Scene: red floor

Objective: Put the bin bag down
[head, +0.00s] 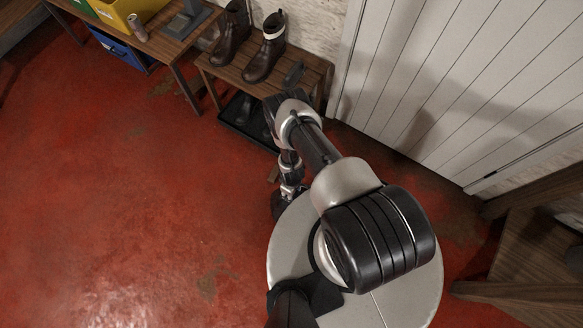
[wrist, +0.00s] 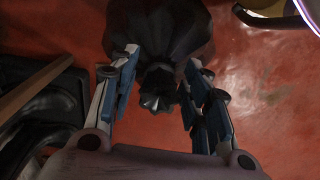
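The bin bag (wrist: 160,30) is black, with a gathered neck and a tied, paler tip (wrist: 158,98) pointing toward the wrist camera. It appears to be on the red floor. My gripper (wrist: 160,62) has its two fingers spread on either side of the bag's neck, with gaps showing between the fingers and the neck. In the head view, my gripper (head: 290,192) is low beside my round base, and a dark part of the bag (head: 277,207) shows under it. Most of the bag is hidden there by my arm and base.
A wooden shoe bench (head: 225,72) with brown boots (head: 265,50) stands ahead, with a black boot tray (head: 243,122) beneath. A table with bins (head: 125,12) is at upper left. A white door (head: 450,80) and wooden furniture (head: 535,260) are right. Open floor lies left.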

